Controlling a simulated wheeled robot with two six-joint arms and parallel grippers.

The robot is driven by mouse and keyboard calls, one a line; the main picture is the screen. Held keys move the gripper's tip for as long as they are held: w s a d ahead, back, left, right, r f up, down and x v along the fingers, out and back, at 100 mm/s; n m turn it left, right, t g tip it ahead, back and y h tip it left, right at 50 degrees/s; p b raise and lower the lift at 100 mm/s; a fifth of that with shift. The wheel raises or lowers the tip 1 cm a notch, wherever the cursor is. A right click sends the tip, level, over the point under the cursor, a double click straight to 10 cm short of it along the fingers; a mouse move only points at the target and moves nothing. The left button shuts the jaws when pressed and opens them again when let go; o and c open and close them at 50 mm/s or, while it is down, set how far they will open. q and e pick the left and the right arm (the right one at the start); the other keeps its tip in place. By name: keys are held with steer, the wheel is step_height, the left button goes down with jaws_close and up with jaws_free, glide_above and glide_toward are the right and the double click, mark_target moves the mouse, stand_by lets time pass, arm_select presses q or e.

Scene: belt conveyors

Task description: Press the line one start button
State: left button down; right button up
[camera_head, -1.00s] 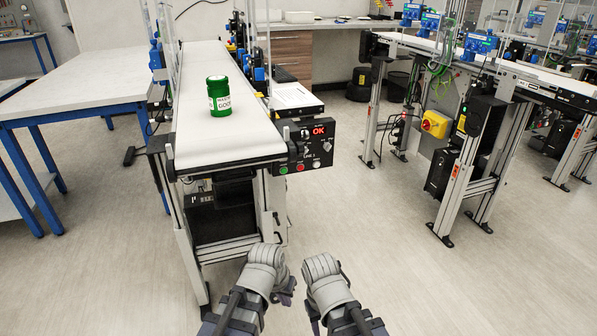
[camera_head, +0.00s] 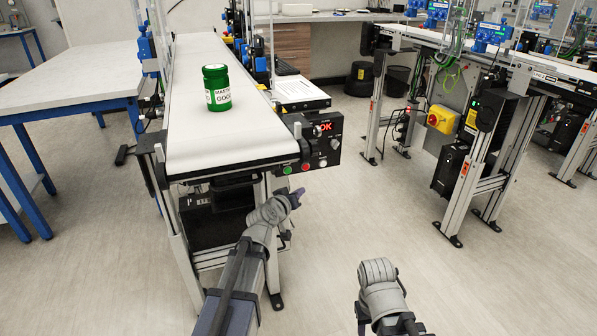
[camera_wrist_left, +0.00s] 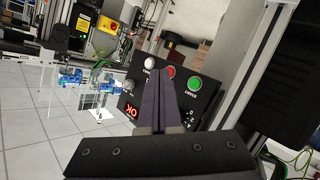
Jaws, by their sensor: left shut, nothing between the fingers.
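The control panel (camera_head: 318,141) is a black box at the front right corner of the near conveyor, with a red OK display. Along its lower edge are a green button (camera_head: 287,170), a red button (camera_head: 305,167) and a white button (camera_head: 322,163). My left gripper (camera_head: 297,194) is shut and empty, just below the panel and apart from it. In the left wrist view its closed fingers (camera_wrist_left: 161,75) overlap the panel near the red button; the green button (camera_wrist_left: 194,83) shows right of the fingertips. My right gripper (camera_head: 378,270) is low at the right; its fingers are hidden.
The near conveyor's white belt (camera_head: 220,135) carries a green jar (camera_head: 217,88). A white table (camera_head: 75,80) with blue legs stands at the left. Another conveyor (camera_head: 478,65) with a yellow switch box stands at the right. The floor between the conveyors is clear.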

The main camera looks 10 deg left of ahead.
mark_target(288, 171)
arm_select(q)
steer(key=shift+w+a+r, duration=0.1)
steer(key=shift+w, duration=0.05)
steer(key=w+a, duration=0.4)
steer(key=w, duration=0.3)
steer(key=shift+a, duration=0.4)
steer(key=shift+w, duration=0.15)
stand_by(2.0)
steer(key=shift+w+a, duration=0.25)
steer(key=shift+w, duration=0.05)
